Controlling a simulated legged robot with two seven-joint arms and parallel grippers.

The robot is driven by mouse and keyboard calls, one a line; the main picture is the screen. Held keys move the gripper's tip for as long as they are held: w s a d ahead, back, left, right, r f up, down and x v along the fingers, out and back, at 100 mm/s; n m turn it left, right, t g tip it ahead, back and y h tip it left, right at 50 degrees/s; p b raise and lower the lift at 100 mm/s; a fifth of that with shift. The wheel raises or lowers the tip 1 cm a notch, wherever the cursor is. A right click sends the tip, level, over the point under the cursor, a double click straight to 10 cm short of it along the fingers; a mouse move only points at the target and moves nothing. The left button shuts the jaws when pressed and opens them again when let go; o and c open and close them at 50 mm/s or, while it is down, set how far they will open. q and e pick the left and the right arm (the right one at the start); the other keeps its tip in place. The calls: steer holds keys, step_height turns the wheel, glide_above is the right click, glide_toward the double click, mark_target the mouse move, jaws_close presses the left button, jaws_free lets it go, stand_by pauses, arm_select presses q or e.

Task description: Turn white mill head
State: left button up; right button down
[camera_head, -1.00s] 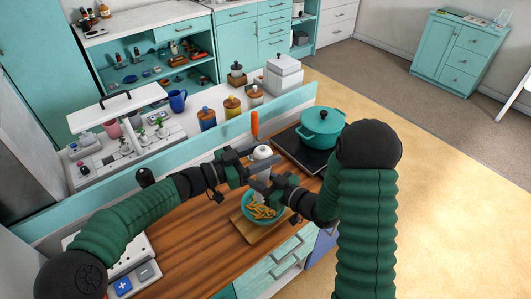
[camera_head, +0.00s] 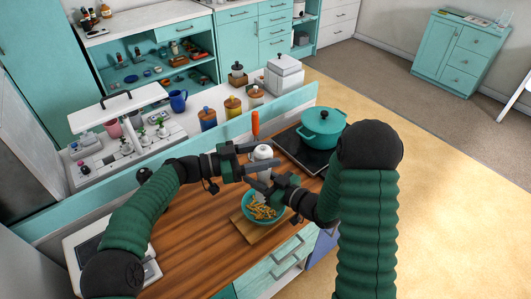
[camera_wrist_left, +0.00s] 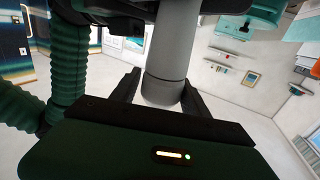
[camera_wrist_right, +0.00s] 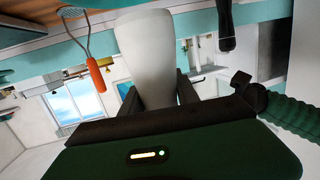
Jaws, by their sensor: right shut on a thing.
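The white mill (camera_head: 263,153) stands upright above the bowl (camera_head: 264,207) of yellow-brown pieces. My right gripper (camera_head: 263,187) is shut on its lower body; in the right wrist view the pale mill (camera_wrist_right: 150,50) rises between the fingers. My left gripper (camera_head: 260,159) is at the mill's upper part, with one finger on each side. It looks open around the mill rather than closed on it. In the left wrist view the mill (camera_wrist_left: 165,70) lies between the left fingers. Whether either left finger touches it cannot be told.
The bowl sits on a wooden board (camera_head: 246,229) on the brown counter (camera_head: 190,240). An orange-handled utensil (camera_head: 255,123) stands just behind the mill. A teal pot (camera_head: 322,125) sits on the black hob (camera_head: 292,152) to the right. Several jars line the area behind the low teal partition.

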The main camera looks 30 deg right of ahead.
arm_select(q)
steer(key=o, duration=0.3)
steer(key=shift+o, duration=0.2)
steer(key=v, duration=1.1)
steer(key=shift+w+a, duration=0.2)
steer(key=shift+a, duration=0.15)
